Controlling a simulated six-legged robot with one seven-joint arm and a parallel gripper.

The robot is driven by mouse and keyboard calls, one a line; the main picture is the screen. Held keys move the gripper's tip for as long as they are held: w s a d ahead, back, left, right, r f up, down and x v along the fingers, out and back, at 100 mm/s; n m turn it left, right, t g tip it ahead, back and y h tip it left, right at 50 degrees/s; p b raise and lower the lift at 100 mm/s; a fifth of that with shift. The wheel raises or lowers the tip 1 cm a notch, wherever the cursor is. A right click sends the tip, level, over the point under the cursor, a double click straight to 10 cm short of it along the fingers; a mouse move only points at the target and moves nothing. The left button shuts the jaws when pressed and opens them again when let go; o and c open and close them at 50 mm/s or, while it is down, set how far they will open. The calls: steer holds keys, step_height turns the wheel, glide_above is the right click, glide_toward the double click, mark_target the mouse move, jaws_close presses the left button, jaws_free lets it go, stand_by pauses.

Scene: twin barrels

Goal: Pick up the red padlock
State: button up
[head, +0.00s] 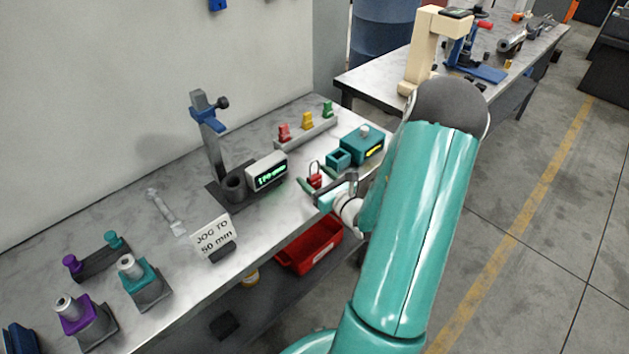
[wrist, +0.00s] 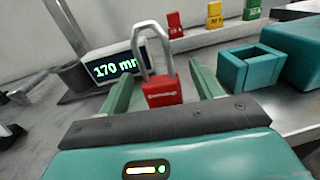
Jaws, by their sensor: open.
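The red padlock (head: 315,181) stands upright on the metal workbench, near its front edge, with its grey shackle up. In the wrist view the padlock (wrist: 162,93) shows between the two green fingers of my gripper (wrist: 158,88). The fingers are apart, with visible gaps on both sides of the red body. In the head view my gripper (head: 318,192) is at the padlock, low over the bench. The lower part of the padlock is hidden behind the dark gripper body in the wrist view.
A display box (head: 267,171) stands left of the padlock, beside a grey post stand (head: 211,140). An open teal box (head: 338,159) and a larger teal box (head: 362,145) stand to the right. Red, yellow and green pieces stand on a rail (head: 307,133) behind. A red bin (head: 312,246) is below the bench.

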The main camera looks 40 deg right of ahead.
steer(key=shift+w, duration=0.45)
steer(key=c, duration=1.1)
steer(key=shift+r, duration=0.15)
